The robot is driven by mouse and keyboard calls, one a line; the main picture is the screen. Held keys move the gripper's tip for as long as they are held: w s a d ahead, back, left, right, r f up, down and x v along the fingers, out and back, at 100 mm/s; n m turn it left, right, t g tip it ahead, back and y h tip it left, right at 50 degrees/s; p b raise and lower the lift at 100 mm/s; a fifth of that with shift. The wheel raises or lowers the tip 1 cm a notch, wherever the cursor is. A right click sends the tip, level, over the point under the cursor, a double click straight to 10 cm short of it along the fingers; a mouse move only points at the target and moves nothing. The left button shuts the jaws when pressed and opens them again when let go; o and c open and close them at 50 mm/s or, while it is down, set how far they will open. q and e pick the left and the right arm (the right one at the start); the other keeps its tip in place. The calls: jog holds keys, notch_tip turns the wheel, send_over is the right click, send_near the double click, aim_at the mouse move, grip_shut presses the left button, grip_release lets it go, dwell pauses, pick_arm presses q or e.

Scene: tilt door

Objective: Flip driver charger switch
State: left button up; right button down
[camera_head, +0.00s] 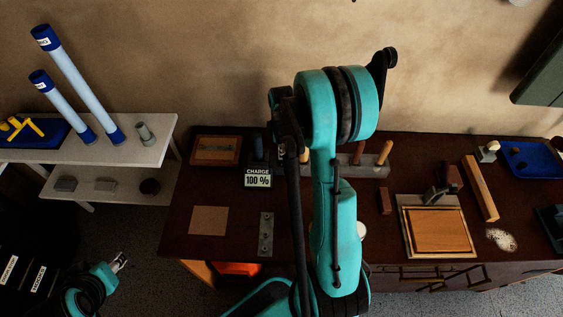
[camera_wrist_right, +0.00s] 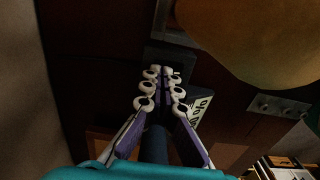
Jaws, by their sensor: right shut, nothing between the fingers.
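The charger (camera_head: 257,155) is a dark unit on the brown workbench, left of the middle in the head view. Its white display (camera_head: 257,178) reads "CHARGE 100 %". Part of that display also shows in the right wrist view (camera_wrist_right: 200,108), beside my right gripper (camera_wrist_right: 165,72). That gripper is shut and empty, its purple fingers and white joints meeting in front of a dark block. I cannot make out the switch or whether the fingertips touch anything. In the head view my right arm hides much of the area beside the charger. My left gripper (camera_head: 120,262) is low at the left, away from the bench.
A metal plate with holes (camera_head: 266,233) and a square wooden piece (camera_head: 208,220) lie in front of the charger. A wooden tray (camera_head: 216,149) is left of it. A large blurred yellowish shape (camera_wrist_right: 250,40) fills the wrist view's upper right. White shelves (camera_head: 110,143) stand left.

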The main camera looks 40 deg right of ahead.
jog(key=shift+f+b, duration=0.5)
jog(key=shift+f, duration=0.1)
jog(key=shift+r, duration=0.15)
jog(key=shift+r+p, duration=2.5)
jog(key=shift+r, duration=0.95)
jog(key=s+a+r+m+t+b, duration=0.2)
jog(key=s+a+r+m+t, duration=0.15)
jog(key=a+r, duration=0.65)
jog(key=s+a+r+m+t+b, duration=0.1)
jog(key=s+a+m+t, duration=0.2)
jog(key=s+a+m, duration=0.3)
jog(key=s+a, duration=0.1)
jog(key=a, duration=0.4)
jog(key=shift+r+t, duration=0.35)
jog(key=shift+r, duration=0.05)
